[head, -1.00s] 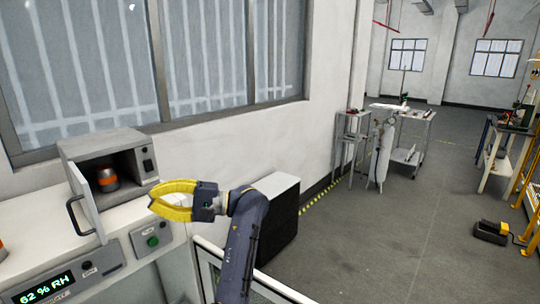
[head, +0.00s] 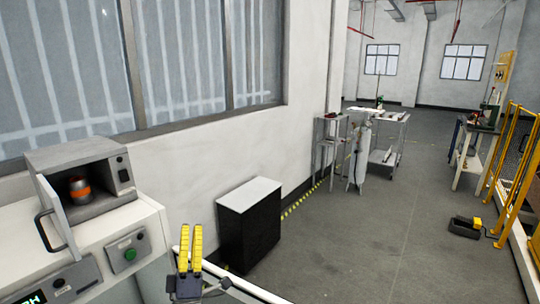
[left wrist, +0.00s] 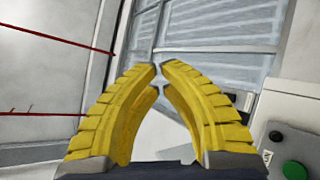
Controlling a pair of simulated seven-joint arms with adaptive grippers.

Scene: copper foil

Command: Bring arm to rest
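My left gripper (head: 189,247) is low in the head view, right of the white cabinet's front panel. Its two yellow fingers point up and nothing is held between them. In the left wrist view the same gripper (left wrist: 159,68) shows its curved fingers with tips practically meeting, and only empty space between them. Most of my left arm is below the picture's edge. My right gripper is in neither view.
A small grey oven (head: 95,187) with its door (head: 52,217) open holds a dark can with an orange band (head: 79,190). A black cabinet with a white top (head: 248,225) stands by the wall. Open floor (head: 370,240) lies right.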

